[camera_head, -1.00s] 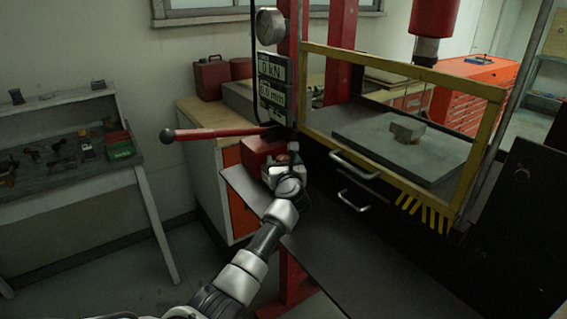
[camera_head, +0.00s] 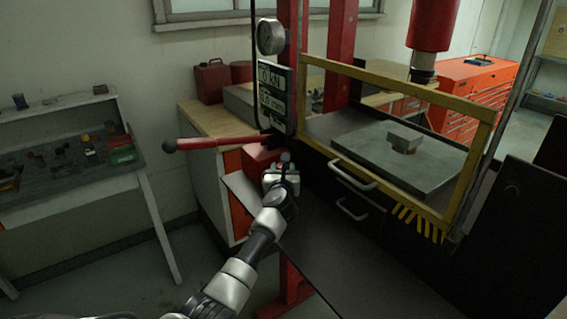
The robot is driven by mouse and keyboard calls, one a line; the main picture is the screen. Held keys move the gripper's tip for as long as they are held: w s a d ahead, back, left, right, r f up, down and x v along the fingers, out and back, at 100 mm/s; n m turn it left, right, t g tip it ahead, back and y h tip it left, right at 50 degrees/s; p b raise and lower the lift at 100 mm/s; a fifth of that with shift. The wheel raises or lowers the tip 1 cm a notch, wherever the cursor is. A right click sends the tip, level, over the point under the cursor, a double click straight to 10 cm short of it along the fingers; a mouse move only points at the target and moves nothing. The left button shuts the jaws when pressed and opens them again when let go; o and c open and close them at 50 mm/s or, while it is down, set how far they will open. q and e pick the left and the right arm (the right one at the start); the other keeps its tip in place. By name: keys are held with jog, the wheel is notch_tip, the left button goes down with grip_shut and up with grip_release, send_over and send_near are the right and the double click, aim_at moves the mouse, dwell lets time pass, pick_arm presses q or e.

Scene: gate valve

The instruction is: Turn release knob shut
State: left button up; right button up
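The red pump body (camera_head: 257,158) of the press sits below the digital readout, at the left end of the dark bench. My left gripper (camera_head: 284,166) is at the front right of the pump body and covers part of it. A small grey piece (camera_head: 285,156) shows just above the gripper; I cannot tell for sure whether it is the release knob or a fingertip. The knob is not clearly visible, and I cannot tell whether the fingers touch it. The finger opening is too small to read. My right gripper is not in view.
The red pump lever (camera_head: 215,142) sticks out left above the pump. A yellow guard frame (camera_head: 395,82) stands to the right, before a grey plate (camera_head: 352,150) with a metal block (camera_head: 404,138). Drawer handles (camera_head: 353,177) jut out beside my gripper. The dark bench top (camera_head: 318,255) is clear.

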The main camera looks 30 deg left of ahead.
pick_arm(q)
jog(key=m+h+p, duration=0.1)
jog(key=m+t+h+p, duration=0.1)
jog(key=p, duration=0.1)
jog(key=m+t+h+p, duration=0.1)
jog(key=h, duration=0.1)
jog(key=shift+s+a+r+p, duration=0.1)
jog(key=shift+a+r+p, duration=0.15)
jog(key=shift+p, duration=0.1)
jog(key=shift+f+m+t+h+p, duration=0.15)
jog(key=shift+m+h+p, duration=0.35)
jog(key=shift+h, duration=0.4)
jog(key=shift+f+m+t+h+p, duration=0.15)
jog(key=shift+m+h+p, duration=0.1)
jog(key=shift+m+h, duration=0.5)
jog(key=shift+h, duration=0.35)
jog(key=o, duration=0.9)
jog(key=shift+o, duration=0.2)
